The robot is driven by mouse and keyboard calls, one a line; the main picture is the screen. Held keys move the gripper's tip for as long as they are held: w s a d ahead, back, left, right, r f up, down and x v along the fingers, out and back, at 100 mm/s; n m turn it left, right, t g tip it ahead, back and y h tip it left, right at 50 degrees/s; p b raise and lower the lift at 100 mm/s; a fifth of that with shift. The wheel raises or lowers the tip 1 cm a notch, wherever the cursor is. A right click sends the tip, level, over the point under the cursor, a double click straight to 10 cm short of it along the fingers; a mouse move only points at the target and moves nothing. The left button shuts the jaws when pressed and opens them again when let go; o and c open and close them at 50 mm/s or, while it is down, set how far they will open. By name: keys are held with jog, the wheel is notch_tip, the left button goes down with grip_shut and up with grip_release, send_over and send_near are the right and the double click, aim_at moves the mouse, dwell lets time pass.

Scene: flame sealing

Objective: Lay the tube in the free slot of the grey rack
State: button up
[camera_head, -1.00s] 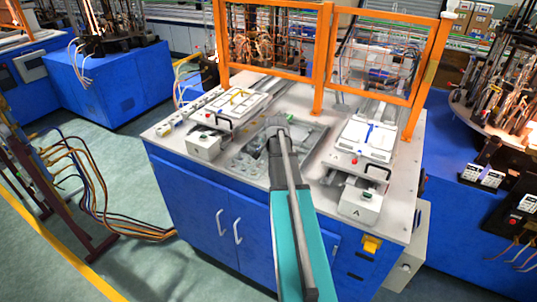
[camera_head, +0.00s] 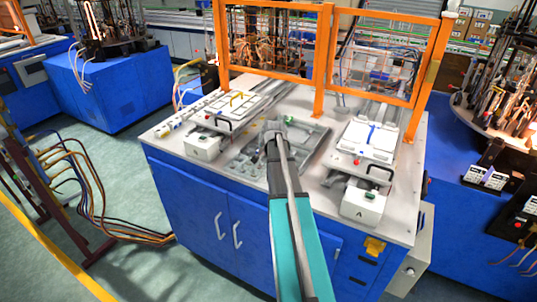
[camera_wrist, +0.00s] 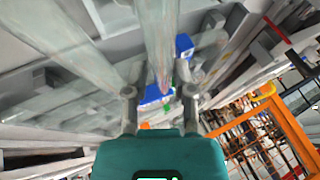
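The grey rack (camera_head: 318,140) lies in the middle of the white worktop. My gripper (camera_head: 275,130) is over it, with my arm covering much of the rack. In the wrist view, my gripper (camera_wrist: 160,92) shows two separated grey fingers. A translucent, tube-like length (camera_wrist: 162,40) runs from the top edge down to between them; I cannot tell whether it is held or lies on the rack. Another pale, similar length (camera_wrist: 60,40) slants in at upper left. The free slot cannot be made out, and the fingertips' contact is unclear.
White devices stand on the worktop left (camera_head: 235,107) and right (camera_head: 368,140) of the rack. An orange-framed guard (camera_head: 320,60) closes the rear edge. A small white box (camera_head: 203,146) is at front left, another (camera_head: 363,203) at front right.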

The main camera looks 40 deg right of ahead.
grip_shut()
jog(key=shift+r, duration=0.15)
jog(key=shift+r+p, duration=0.95)
jog(key=shift+p, duration=0.15)
jog(key=s+a+r+p, duration=0.1)
jog(key=s+r+p, duration=0.9)
jog(key=s, duration=0.4)
jog(key=shift+r+p, duration=0.4)
jog(key=shift+a, duration=0.1)
